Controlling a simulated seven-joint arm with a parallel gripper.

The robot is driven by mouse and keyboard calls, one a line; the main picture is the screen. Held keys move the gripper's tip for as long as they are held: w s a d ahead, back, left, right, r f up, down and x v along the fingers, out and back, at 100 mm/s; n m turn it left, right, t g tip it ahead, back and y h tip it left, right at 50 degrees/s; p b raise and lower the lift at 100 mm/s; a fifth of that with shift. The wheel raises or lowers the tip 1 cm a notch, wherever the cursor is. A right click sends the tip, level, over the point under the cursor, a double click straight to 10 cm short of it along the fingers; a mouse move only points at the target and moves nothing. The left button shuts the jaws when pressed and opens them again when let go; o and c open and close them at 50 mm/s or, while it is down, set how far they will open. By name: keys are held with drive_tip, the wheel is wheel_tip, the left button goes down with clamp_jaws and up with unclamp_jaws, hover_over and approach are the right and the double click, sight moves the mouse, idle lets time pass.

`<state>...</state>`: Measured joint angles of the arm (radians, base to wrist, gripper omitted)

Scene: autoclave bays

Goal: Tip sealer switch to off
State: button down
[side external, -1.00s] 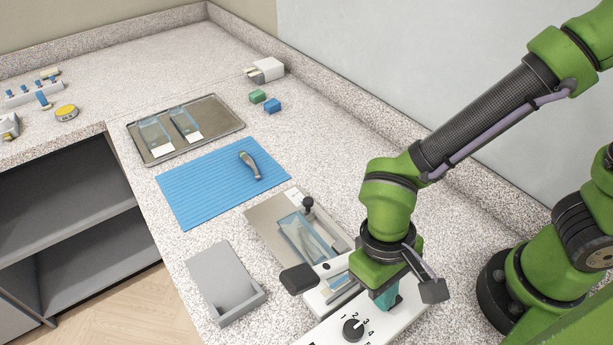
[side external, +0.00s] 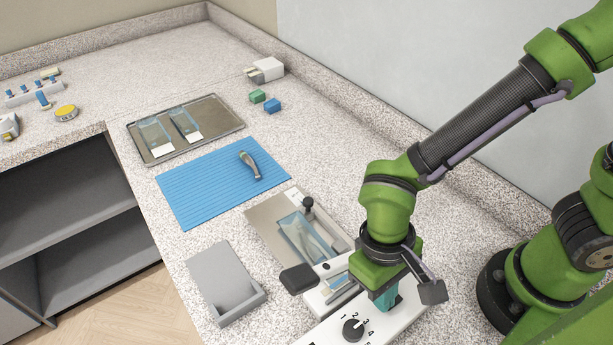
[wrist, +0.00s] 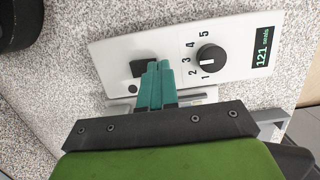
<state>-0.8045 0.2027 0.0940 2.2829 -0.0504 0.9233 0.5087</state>
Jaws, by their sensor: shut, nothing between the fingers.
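The white sealer panel (side external: 378,327) lies under my gripper. In the wrist view the panel (wrist: 118,48) carries a dark rocker switch (wrist: 138,67), partly hidden by my fingertips. My gripper (wrist: 161,70) has teal fingers, shut together and empty, with the tips at or just over the switch's edge. I cannot tell if they touch it or which way the switch is tipped. In the side view my gripper (side external: 386,300) points down and hides the switch.
A black dial (wrist: 209,58) numbered 1 to 5 and a display (wrist: 263,47) reading 121 sit beside the switch. The sealer's black handle (side external: 299,279) stands left of my gripper. A grey tray (side external: 222,280), blue mat (side external: 210,185) and metal tray (side external: 215,125) lie farther off.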

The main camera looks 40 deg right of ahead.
drive_tip(key=shift+f, duration=0.3)
drive_tip(key=shift+r, duration=3.05)
drive_tip(key=shift+f+n, duration=0.15)
drive_tip(key=shift+n, duration=0.25)
drive_tip(key=w+d+r+m+t, duration=0.1)
drive_tip(key=w+d+r+t, duration=0.2)
drive_tip(key=d, duration=0.3)
drive_tip(key=w+d+r+m+t+y, duration=0.1)
drive_tip(key=w+d+r+m+t, duration=0.1)
drive_tip(key=d+r, duration=0.4)
drive_tip(key=w+d+r+m+t+y, duration=0.1)
drive_tip(key=w+d+r+t, duration=0.2)
drive_tip(key=d, duration=0.5)
drive_tip(key=shift+w+r+m+t, duration=0.3)
drive_tip(key=shift+r+m+t, duration=0.1)
drive_tip(key=shift+r+t, duration=0.3)
